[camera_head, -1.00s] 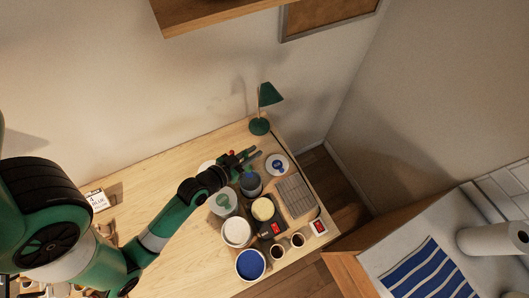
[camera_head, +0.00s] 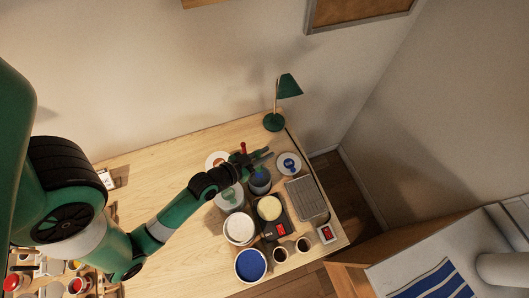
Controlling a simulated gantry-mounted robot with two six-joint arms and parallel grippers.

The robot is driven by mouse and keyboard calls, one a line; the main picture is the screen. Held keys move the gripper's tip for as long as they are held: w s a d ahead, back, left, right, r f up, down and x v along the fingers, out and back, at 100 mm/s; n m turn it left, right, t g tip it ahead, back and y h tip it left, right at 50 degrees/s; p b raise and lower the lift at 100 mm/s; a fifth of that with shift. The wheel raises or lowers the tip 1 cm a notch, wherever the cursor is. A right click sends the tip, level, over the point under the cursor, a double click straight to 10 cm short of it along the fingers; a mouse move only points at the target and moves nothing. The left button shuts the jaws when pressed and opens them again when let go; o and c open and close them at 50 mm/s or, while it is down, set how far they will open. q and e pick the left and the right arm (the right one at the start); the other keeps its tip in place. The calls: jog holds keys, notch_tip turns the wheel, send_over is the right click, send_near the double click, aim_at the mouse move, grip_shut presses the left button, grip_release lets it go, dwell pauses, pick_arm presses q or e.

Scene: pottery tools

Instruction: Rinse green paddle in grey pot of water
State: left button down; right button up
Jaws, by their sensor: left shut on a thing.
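My left gripper (camera_head: 262,156) reaches in from the left and is above the grey pot's far side. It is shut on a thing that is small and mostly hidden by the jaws. A thin upright piece with a red top (camera_head: 243,148) shows beside the jaws and may be part of it. I cannot make out a green paddle head. A pale pot with something green in it (camera_head: 229,197) stands just left of the grey pot. My right gripper is out of view.
A green lamp (camera_head: 274,122) stands at the back. Close around are a round dish (camera_head: 289,160), a grey ribbed tray (camera_head: 307,197), a yellow-filled pot (camera_head: 269,208), a white-filled pot (camera_head: 239,229), a blue-filled pot (camera_head: 251,264) and two small cups.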

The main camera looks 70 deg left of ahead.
pick_arm(q)
notch_tip(320, 180, down, 9)
jog(key=b, duration=0.6)
jog(key=shift+r+b, duration=0.15)
jog(key=shift+b, duration=0.25)
